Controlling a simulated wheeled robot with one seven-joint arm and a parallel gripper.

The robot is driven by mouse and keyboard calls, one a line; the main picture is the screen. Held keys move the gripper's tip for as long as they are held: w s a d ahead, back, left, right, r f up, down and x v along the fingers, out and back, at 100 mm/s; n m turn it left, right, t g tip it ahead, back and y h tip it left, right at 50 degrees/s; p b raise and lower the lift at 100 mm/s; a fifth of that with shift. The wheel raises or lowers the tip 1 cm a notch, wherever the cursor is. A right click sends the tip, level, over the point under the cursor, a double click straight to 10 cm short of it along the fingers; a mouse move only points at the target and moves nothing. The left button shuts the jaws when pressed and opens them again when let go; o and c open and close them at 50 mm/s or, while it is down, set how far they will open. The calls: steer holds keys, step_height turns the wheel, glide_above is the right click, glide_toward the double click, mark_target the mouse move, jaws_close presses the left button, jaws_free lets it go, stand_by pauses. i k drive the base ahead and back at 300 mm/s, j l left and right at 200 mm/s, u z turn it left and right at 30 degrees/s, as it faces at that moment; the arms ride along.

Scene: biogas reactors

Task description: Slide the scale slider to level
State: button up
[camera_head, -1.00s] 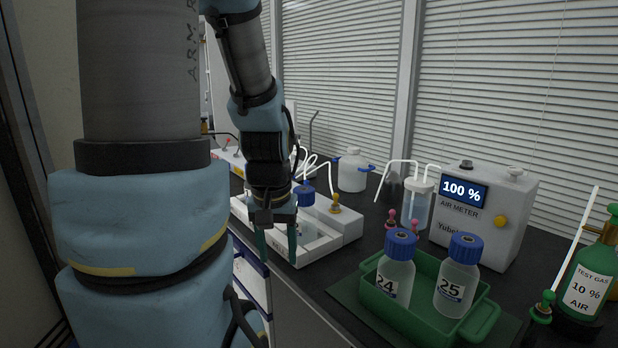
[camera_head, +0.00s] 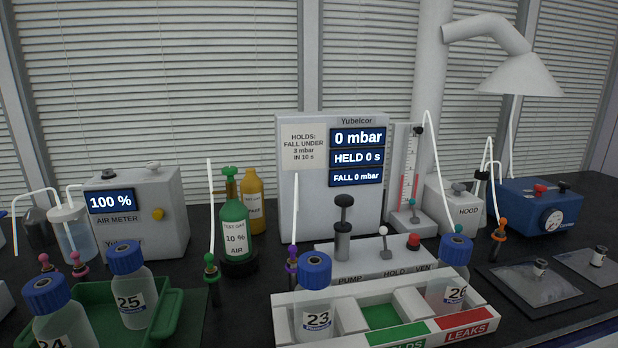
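A white upright panel with a graduated scale (camera_head: 408,165) stands right of the pressure meter in the head view. My gripper is out of view.
The pressure meter (camera_head: 290,200) reads 0 mbar. In front are the pump block (camera_head: 330,262) and a white tray (camera_head: 284,318) with bottles 23 (camera_head: 314,300) and 26 (camera_head: 452,275). The hood unit (camera_head: 462,228) and a blue gauge box (camera_head: 515,222) stand to the right.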

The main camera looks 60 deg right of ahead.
mark_target(415, 129)
steer(key=k+l+u, duration=0.2)
steer(key=k+l, duration=1.6)
steer(key=k, duration=0.1)
